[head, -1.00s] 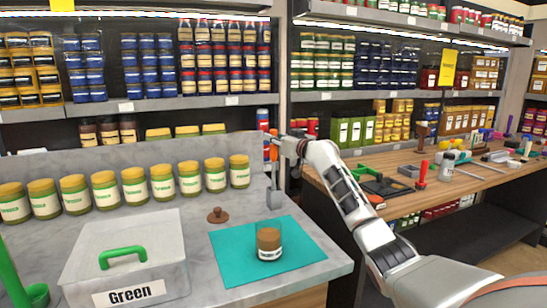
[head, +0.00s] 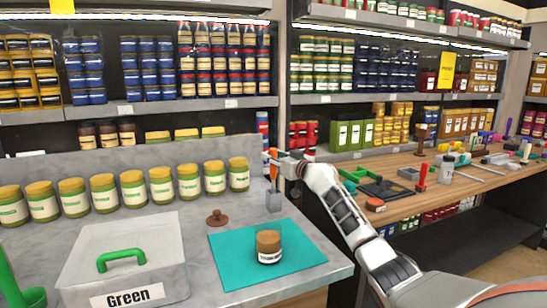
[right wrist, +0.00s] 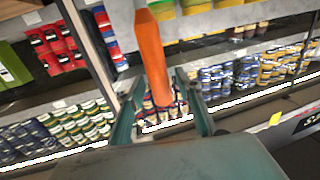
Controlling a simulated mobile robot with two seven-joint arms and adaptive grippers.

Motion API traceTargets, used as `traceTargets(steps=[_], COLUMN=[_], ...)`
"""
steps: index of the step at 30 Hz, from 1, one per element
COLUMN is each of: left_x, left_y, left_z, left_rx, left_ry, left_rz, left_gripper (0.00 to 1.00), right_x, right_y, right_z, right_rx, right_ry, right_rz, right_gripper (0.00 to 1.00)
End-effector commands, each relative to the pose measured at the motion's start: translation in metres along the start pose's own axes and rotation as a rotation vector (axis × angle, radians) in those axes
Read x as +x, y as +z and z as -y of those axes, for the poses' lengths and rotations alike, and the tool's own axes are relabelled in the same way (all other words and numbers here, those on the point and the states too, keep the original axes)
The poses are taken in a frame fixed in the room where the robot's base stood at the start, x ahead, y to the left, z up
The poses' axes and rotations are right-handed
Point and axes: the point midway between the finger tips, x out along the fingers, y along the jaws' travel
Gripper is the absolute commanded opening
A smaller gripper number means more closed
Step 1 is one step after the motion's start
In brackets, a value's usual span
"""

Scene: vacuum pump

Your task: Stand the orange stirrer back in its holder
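The orange stirrer (head: 273,165) is upright at the back right of the grey counter. Its lower end meets the small grey holder (head: 273,201); how deep it sits inside I cannot tell. My right gripper (head: 279,163) comes from the right and is at the orange handle. In the right wrist view the orange stirrer (right wrist: 155,60) lies between the two fingers of my right gripper (right wrist: 160,76), which close in around it. The contact on the right finger is hard to see. My left gripper is not in view.
A teal mat (head: 235,262) with a jar (head: 268,246) lies in front of the holder. A brown knobbed lid (head: 217,218) is to its left. A box labelled Green (head: 140,245) and a row of yellow-lidded jars (head: 132,189) stand further left. A wooden bench (head: 400,210) is at right.

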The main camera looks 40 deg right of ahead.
Motion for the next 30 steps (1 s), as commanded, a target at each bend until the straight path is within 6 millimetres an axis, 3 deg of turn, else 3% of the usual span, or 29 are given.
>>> traceTargets(steps=[13, 21, 30], left_x=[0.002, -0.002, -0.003], left_y=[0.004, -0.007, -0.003], left_z=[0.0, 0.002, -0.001], left_rx=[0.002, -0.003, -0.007], left_ry=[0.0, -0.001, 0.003], left_rz=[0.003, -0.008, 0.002], left_gripper=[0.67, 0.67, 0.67], right_x=[-0.002, -0.038, -0.071], right_y=[0.005, 0.002, 0.004], right_z=[0.0, -0.001, -0.002], right_rx=[0.0, -0.005, -0.001], right_ry=[-0.001, 0.0, 0.0], right_rz=[0.001, -0.001, 0.0], right_gripper=[0.35, 0.35, 0.35])
